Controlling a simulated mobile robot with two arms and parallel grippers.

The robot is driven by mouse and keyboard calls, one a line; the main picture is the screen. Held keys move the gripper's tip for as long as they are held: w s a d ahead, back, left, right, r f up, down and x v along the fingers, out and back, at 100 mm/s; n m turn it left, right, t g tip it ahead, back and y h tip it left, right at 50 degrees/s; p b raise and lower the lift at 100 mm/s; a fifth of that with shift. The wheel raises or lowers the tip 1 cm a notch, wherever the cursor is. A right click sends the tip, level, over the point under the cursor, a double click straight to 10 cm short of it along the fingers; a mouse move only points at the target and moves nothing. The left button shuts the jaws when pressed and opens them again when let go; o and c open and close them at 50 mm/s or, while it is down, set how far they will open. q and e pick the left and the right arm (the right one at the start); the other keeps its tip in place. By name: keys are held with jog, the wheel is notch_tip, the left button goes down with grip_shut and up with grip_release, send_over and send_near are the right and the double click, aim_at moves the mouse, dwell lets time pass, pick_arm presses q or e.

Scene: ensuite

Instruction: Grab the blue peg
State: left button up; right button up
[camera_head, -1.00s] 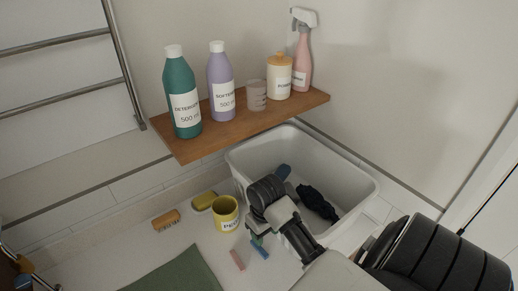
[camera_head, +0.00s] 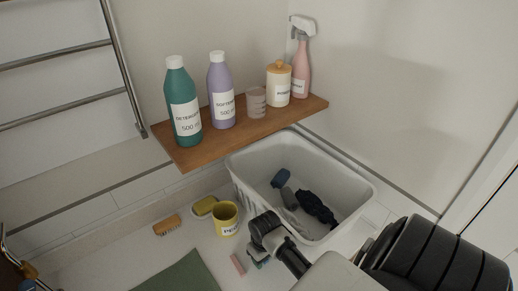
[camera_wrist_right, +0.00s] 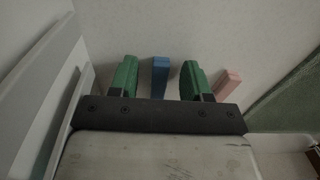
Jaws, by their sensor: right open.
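The blue peg (camera_wrist_right: 160,76) lies on the pale surface in the right wrist view. The gripper is open and holds nothing. In the head view my right gripper (camera_head: 261,263) is low in front of the white basket, and it mostly hides the blue peg there. My left gripper is not in view.
A pink peg (camera_head: 238,264) lies just left of the right gripper. The white laundry basket (camera_head: 240,163) with dark clothes stands close behind. A yellow cup (camera_head: 226,222), a brush (camera_head: 167,225) and a green mat (camera_head: 184,274) are to the left. A wooden shelf (camera_head: 190,157) holds bottles above.

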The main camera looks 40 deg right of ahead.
grip_shut()
jog(key=shift+r, duration=0.15)
jog(key=shift+r, duration=0.55)
notch_tip(320, 180, up, 16)
jog(key=shift+r, duration=0.25)
